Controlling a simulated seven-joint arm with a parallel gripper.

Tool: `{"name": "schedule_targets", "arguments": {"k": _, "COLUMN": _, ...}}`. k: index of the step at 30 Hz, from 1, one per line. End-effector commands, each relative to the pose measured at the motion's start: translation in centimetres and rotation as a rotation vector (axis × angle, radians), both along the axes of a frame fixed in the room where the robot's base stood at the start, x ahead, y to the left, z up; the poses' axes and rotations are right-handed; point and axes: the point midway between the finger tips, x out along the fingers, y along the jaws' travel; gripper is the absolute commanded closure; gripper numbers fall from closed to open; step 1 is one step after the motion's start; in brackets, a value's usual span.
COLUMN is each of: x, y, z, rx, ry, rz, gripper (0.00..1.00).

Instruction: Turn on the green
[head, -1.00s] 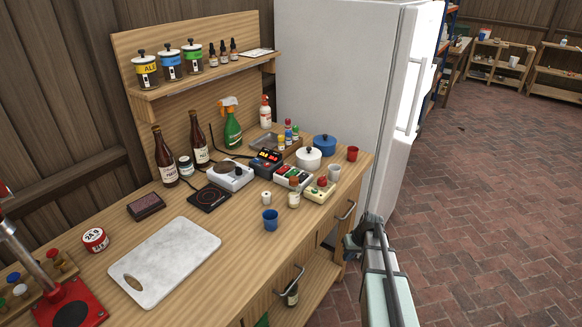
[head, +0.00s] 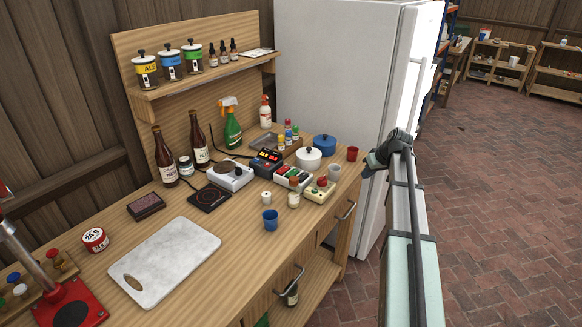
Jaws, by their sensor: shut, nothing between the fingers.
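A white switch box (head: 288,182) with red and green parts on top stands near the right end of the wooden workbench. The green part is small, and I cannot tell whether it is on or off. My gripper (head: 369,171) is the dark end of my arm, right of the bench's right end. It is shut and empty, apart from the box. Its fingertips are small and partly hidden by the wrist.
A cream box (head: 320,190) with a red button stands right of the switch box. A grey cup (head: 334,173), a red cup (head: 352,154), a white pot (head: 309,158) and a small jar (head: 294,199) crowd around. A white fridge (head: 340,70) stands behind.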

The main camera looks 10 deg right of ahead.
Motion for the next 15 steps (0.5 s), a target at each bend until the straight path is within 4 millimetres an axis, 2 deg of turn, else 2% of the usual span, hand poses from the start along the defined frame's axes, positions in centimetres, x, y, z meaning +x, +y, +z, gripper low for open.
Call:
{"name": "schedule_targets", "arguments": {"k": 1, "x": 0.7, "y": 1.3, "z": 1.6, "rx": -0.011, "ry": 0.000, "rz": 0.038, "gripper": 1.00}}
{"name": "schedule_targets", "arguments": {"k": 6, "x": 1.7, "y": 6.8, "z": 6.0, "rx": -0.046, "ry": 0.025, "rz": 0.175, "gripper": 1.00}}
{"name": "schedule_targets", "arguments": {"k": 15, "x": 1.6, "y": 17.1, "z": 13.0, "rx": -0.110, "ry": 0.085, "rz": 0.412, "gripper": 1.00}}
